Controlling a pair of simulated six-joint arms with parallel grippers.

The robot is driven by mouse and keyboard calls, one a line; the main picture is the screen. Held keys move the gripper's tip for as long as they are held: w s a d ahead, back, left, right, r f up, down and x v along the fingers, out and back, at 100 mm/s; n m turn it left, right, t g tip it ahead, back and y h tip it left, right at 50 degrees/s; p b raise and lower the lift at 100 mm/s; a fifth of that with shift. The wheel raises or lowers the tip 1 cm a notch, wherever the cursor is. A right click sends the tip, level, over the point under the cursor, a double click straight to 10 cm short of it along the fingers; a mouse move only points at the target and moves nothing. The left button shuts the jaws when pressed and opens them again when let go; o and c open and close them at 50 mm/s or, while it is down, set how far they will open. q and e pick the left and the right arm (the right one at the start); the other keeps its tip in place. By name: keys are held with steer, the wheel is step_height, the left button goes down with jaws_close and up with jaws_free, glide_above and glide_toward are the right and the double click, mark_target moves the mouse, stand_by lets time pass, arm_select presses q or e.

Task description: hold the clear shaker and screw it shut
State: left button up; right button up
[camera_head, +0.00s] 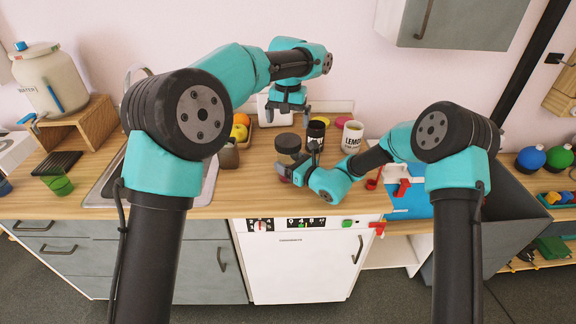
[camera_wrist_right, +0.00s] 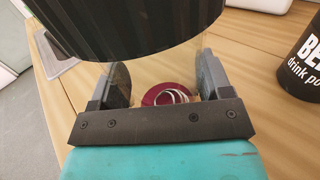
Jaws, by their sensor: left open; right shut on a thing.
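The clear shaker (camera_head: 287,158) stands on the wooden counter, with a wide dark lid (camera_head: 288,142) on top. In the right wrist view the dark lid (camera_wrist_right: 130,25) fills the upper part, and the clear body is between the fingers below it. My right gripper (camera_wrist_right: 160,80) is shut on the shaker's body, coming from the right in the head view. My left gripper (camera_head: 288,113) is open and empty, pointing down above the lid, apart from it. I cannot tell whether the lid sits tight.
A black canister (camera_head: 315,134) and a white LEMON canister (camera_head: 352,137) stand close behind and right of the shaker. Fruit (camera_head: 240,127) lies at the back left. A sink (camera_head: 207,183) is left.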

mark_target(288, 140)
arm_select(q)
steer(key=n, duration=0.4)
steer(key=shift+n, duration=0.3)
steer(key=n, duration=0.3)
steer(key=shift+n, duration=0.4)
steer(key=n, duration=0.3)
steer(key=shift+n, duration=0.4)
steer(key=n, duration=0.4)
steer(key=shift+n, duration=0.4)
steer(key=shift+f, duration=4)
